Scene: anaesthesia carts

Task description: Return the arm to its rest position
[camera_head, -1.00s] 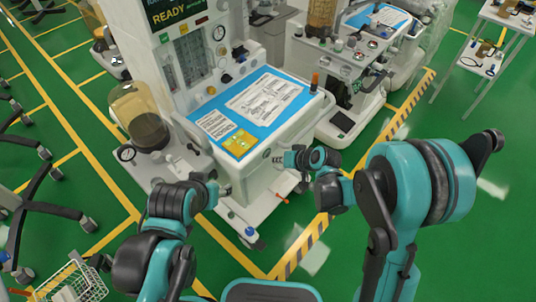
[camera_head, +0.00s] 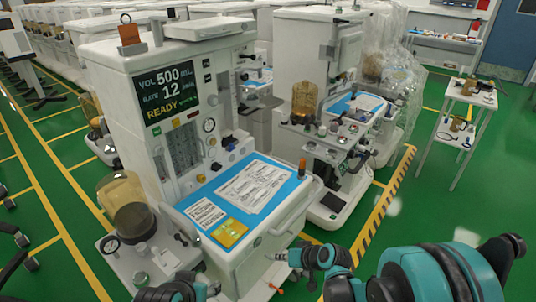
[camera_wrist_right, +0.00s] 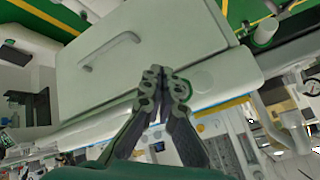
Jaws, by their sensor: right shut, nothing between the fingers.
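My right arm, teal and black, comes in from the lower right in the head view. Its gripper (camera_head: 279,257) is in front of the near cart's white front, just below the worktop edge. In the right wrist view the two grey fingers (camera_wrist_right: 164,84) meet at the tips with nothing between them. Behind them is a white drawer front (camera_wrist_right: 150,55) with a handle; I cannot tell whether they touch it. My left arm shows only as a dark part at the bottom edge of the head view, with its fingers not clearly visible.
The near anaesthesia cart (camera_head: 262,243) has a blue mat with papers and a yellow card. A second cart (camera_head: 326,208) stands behind it to the right. A white trolley (camera_head: 436,142) stands farther right. Green floor is clear around the yellow-striped line.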

